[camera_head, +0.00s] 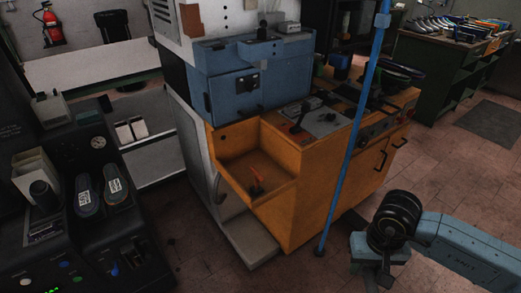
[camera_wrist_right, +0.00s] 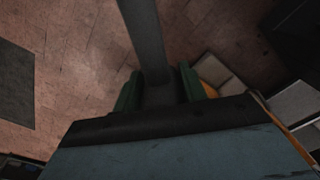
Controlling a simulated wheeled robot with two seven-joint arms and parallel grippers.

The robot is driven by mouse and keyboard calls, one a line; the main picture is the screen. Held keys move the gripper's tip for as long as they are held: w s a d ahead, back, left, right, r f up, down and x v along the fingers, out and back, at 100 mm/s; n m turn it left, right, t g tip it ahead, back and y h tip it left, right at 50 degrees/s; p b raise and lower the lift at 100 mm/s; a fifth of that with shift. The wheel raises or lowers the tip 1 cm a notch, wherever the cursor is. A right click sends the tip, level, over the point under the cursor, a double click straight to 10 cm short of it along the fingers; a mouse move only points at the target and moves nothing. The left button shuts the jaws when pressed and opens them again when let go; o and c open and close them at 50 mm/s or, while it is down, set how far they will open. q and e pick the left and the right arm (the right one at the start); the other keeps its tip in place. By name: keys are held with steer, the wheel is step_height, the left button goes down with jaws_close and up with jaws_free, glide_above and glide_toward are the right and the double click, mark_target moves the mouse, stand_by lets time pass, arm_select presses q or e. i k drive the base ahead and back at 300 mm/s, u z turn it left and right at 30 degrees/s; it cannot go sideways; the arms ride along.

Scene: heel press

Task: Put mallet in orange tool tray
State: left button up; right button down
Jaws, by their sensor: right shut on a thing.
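The orange tool tray (camera_head: 228,172) is an open bin on the front of the orange machine, in the middle of the head view. The mallet's other end is hidden or out of frame. My left gripper is not in view.
A blue upright pole (camera_head: 346,150) stands between my right gripper and the tray. The orange machine (camera_head: 325,190) carries a blue housing (camera_head: 235,90) above the tray. A dark control console (camera_head: 105,215) fills the left side. Tiled floor lies open at the right.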

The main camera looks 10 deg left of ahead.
mark_target(264, 167)
steer(key=i, duration=1.15)
steer(key=u, duration=1.25)
